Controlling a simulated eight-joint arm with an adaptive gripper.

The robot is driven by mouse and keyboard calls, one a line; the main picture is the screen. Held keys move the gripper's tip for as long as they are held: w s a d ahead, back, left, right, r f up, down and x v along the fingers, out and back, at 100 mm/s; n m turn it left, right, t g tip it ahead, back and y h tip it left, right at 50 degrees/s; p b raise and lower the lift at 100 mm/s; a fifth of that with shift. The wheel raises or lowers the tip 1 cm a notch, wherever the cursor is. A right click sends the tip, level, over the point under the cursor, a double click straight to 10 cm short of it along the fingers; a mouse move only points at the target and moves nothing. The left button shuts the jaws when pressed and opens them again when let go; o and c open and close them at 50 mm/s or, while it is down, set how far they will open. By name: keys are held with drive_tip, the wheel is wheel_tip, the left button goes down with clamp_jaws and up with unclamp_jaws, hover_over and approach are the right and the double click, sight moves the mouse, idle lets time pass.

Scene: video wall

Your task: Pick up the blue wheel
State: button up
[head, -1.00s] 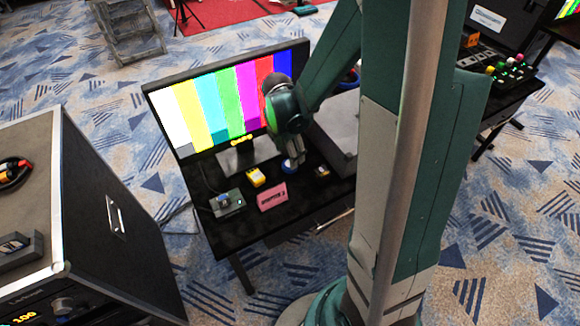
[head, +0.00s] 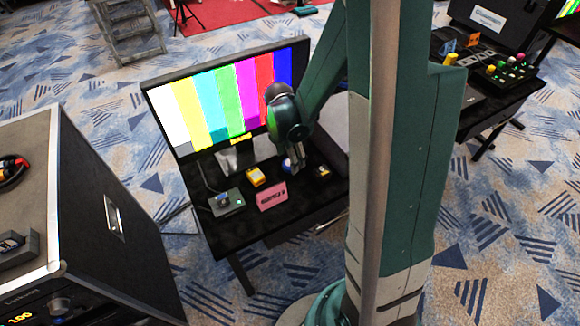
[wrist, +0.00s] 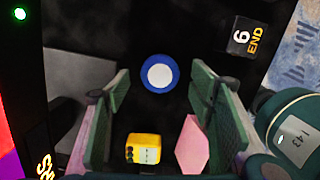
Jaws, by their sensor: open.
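The blue wheel (wrist: 171,66) is a small round thing with a blue rim and a white centre. In the wrist view it lies flat on the black table, ahead of and roughly between my fingers. My gripper (wrist: 158,90) is open and empty, its green finger pads apart on either side. In the head view my gripper (head: 292,166) is low over the table at the wheel (head: 287,164), which it partly hides. I cannot tell the exact height above the wheel.
A yellow block (wrist: 144,148) and a pink card (wrist: 192,146) are close by the fingers. A black "6 END" block (wrist: 247,37) lies to the right. The colour-bar monitor (head: 222,98) stands behind. A grey device (head: 227,203) sits at the table's left.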

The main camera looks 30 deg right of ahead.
drive_tip(key=shift+d+f, duration=0.15)
drive_tip(key=shift+f, duration=1.2)
drive_tip(key=c, duration=1)
